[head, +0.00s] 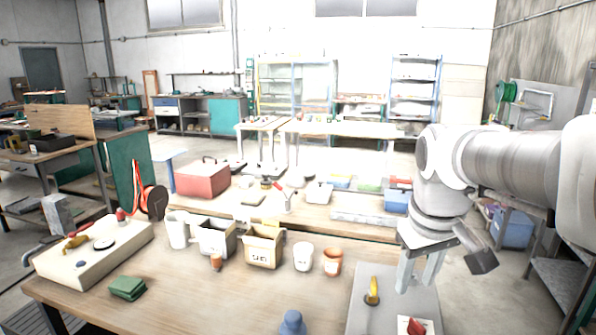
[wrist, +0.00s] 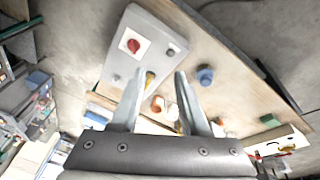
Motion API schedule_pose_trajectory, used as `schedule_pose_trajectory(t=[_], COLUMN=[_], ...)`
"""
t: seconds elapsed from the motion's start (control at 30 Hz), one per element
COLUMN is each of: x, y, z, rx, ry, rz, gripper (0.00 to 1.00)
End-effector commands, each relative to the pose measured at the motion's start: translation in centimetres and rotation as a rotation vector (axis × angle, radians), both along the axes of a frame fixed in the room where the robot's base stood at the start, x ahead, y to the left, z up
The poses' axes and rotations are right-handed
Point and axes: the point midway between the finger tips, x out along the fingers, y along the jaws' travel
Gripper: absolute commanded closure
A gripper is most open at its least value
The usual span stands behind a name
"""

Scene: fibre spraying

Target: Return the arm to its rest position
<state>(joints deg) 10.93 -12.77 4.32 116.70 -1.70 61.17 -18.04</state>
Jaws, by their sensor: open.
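My gripper (head: 420,276) hangs from my arm at the right of the head view, over the far part of a grey panel (head: 392,296). Its two fingers point down, apart and with nothing between them. In the wrist view my gripper (wrist: 158,84) also shows both fingers spread. A yellow-handled part (head: 372,290) stands on the panel, left of and below the fingers. A red knob on a white plate (head: 416,327) sits at the panel's near end, and the red knob (wrist: 133,46) shows whole in the wrist view.
The wooden table (head: 200,290) holds a blue object (head: 293,322), a green pad (head: 128,288), a cardboard box (head: 263,246), a white cup (head: 303,257) and a beige box with fittings (head: 95,255). A second table behind holds a red case (head: 202,179). Bare tabletop lies at the front middle.

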Motion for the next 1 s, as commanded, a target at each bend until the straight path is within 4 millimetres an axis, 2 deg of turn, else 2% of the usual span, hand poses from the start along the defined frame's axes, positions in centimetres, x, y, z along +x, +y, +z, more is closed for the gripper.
schedule_pose_trajectory(t=[0.03, 0.2, 0.43, 0.63, 1.0], x=[-1.5, -5.8, -10.4, -11.9, -12.1], y=[0.7, 2.5, 4.0, 4.5, 4.5], z=[0.2, -0.3, -2.0, -3.0, -3.1], rx=[0.006, 0.044, 0.11, 0.144, 0.147], ry=[-0.029, -0.116, -0.21, -0.244, -0.246], rz=[-0.015, -0.079, -0.149, -0.177, -0.179], gripper=[0.55, 0.55, 0.55, 0.55, 0.55])
